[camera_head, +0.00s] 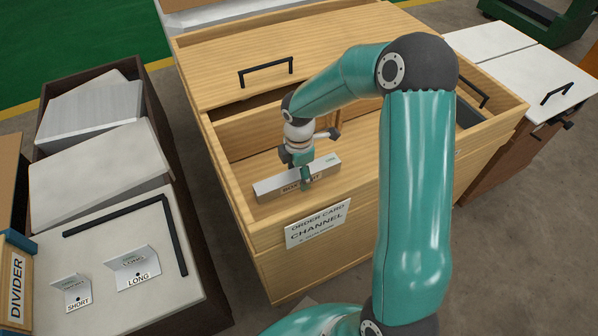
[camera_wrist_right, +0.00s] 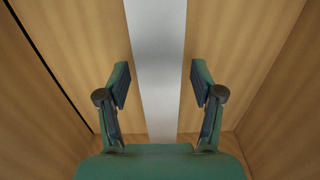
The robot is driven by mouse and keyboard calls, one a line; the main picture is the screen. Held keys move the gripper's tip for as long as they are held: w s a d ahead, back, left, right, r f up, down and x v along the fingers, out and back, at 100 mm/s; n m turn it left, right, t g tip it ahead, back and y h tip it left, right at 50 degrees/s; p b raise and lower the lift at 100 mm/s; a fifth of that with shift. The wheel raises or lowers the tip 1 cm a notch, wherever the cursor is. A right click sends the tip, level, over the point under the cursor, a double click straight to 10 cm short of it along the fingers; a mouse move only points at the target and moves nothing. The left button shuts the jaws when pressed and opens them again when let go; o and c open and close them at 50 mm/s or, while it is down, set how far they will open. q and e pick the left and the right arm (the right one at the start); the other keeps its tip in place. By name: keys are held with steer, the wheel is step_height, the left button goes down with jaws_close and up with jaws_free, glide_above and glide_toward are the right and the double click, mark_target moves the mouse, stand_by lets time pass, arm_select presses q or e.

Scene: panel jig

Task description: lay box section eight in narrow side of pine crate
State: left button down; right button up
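In the right wrist view the bar (camera_wrist_right: 158,60) runs straight away between wooden surfaces. My right gripper (camera_head: 306,178) is down in the crate over the bar. In the wrist view its fingers (camera_wrist_right: 158,92) are spread, one on each side of the bar, with a gap on both sides. My left gripper is out of view. My right arm hides part of the crate's right side.
An order card reading CHANNEL (camera_head: 318,224) is on the crate's front. A wooden panel with a black handle (camera_head: 265,72) covers the crate's back. At left, a dark bin holds pale panels (camera_head: 100,170), with SHORT (camera_head: 72,293) and LONG (camera_head: 133,268) cards in front. A white-topped cabinet (camera_head: 490,45) stands right.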

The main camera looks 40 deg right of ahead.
step_height(320, 180, up, 12)
steer(key=p, duration=0.3)
steer(key=shift+r, duration=0.15)
stand_by(0.6)
